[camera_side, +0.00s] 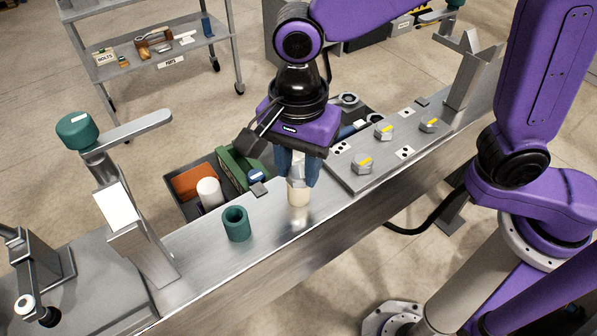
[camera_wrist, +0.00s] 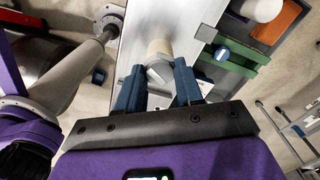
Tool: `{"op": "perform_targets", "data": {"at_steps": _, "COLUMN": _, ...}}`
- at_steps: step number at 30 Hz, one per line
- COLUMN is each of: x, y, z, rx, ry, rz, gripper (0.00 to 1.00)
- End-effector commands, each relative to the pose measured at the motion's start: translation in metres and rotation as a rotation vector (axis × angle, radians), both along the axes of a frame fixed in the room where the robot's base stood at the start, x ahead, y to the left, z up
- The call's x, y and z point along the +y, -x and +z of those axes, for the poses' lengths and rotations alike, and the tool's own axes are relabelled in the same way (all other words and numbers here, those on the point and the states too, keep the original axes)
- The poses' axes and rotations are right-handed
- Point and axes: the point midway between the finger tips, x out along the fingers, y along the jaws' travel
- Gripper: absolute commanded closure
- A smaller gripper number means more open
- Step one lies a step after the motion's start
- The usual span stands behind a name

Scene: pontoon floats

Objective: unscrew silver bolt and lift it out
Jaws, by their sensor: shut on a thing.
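My gripper (camera_side: 298,170) is over the metal beam with its blue fingers pointing down. It is shut on the silver bolt (camera_side: 297,174), whose faceted grey head shows between the fingers. In the wrist view the bolt (camera_wrist: 160,76) also sits between the two fingertips (camera_wrist: 157,83). A cream cylinder (camera_side: 298,194) is directly below the bolt, at the beam's top surface. The fingers partly hide the bolt, and I cannot tell whether it is still threaded in.
A teal cup (camera_side: 236,224) stands on the beam to the left. Hex bolts with yellow stripes (camera_side: 362,164) sit on a raised plate (camera_side: 345,178) at right. A crate (camera_side: 184,203) lies behind the beam. A post with a teal cap (camera_side: 78,131) stands at left.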

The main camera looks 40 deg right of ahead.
Motion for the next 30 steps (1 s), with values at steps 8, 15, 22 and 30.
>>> {"op": "perform_targets", "data": {"at_steps": 8, "x": -0.0001, "y": 0.0001, "z": 0.0001, "rx": 0.0, "ry": 0.0, "rz": 0.165, "gripper": 0.91}}
{"op": "perform_targets", "data": {"at_steps": 15, "x": 0.0001, "y": 0.0002, "z": 0.0005, "rx": 0.0, "ry": 0.0, "rz": 0.455, "gripper": 0.91}}
{"op": "perform_targets", "data": {"at_steps": 22, "x": 0.0002, "y": 0.0001, "z": 0.0008, "rx": 0.0, "ry": 0.0, "rz": 0.732, "gripper": 0.91}}
{"op": "perform_targets", "data": {"at_steps": 30, "x": 0.0001, "y": 0.0, "z": 0.0011, "rx": -0.001, "ry": -0.001, "rz": 1.009, "gripper": 0.91}}
